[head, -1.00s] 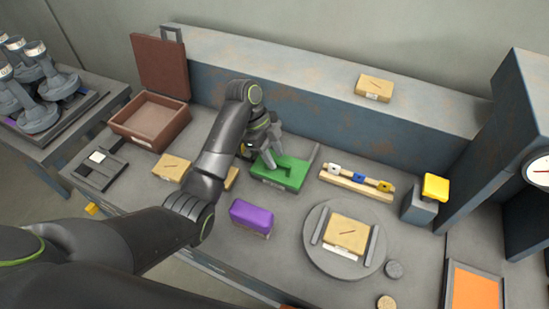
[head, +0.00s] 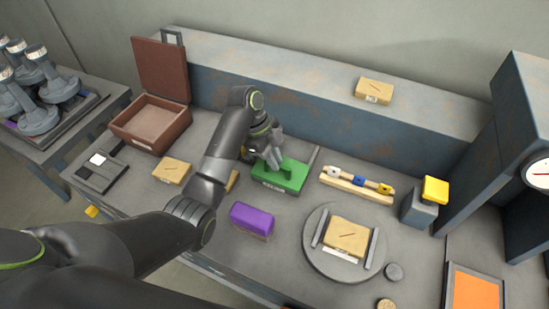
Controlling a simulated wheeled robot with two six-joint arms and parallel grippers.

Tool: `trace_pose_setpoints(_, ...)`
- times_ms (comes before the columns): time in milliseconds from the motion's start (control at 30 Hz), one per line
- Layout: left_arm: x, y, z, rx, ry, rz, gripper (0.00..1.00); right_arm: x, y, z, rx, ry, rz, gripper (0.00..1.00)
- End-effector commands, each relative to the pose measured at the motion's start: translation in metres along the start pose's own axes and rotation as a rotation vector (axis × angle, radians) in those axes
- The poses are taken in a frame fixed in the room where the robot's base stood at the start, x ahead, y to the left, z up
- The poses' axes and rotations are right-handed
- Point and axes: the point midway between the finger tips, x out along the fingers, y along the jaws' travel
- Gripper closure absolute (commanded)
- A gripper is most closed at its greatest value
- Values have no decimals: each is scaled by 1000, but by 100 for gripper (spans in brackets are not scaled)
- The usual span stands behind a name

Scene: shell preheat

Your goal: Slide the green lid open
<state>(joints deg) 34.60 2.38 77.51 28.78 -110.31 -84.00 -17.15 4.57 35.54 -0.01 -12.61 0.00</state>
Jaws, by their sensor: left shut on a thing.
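The green lid (head: 290,178) lies on the bench near the foot of the back ledge, with a small label on its front edge. My left gripper (head: 273,163) comes down over the lid's left part from behind my arm. It is shut on the green lid's raised part, which the fingers largely cover. My right gripper is not in the view.
A purple block (head: 252,219) sits in front of the lid. A wooden rack with coloured pieces (head: 356,185) stands to the right, and a round plate (head: 325,268) holds a tan block (head: 347,241). An open brown box (head: 150,122) is at left.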

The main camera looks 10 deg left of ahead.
Motion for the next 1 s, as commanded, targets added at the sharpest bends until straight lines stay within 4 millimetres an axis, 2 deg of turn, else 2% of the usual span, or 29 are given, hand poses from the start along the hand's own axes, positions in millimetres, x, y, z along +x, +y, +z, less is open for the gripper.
trace_pose_setpoints(600, 4, -82, 2, 3, -1, -2, 100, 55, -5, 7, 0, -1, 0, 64)
trace_pose_setpoints(767, 2, -90, 1, 1, 0, 0, 100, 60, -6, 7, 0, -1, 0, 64)
trace_pose_setpoints(1000, 0, -92, 0, 0, 0, 0, 100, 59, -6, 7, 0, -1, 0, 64)
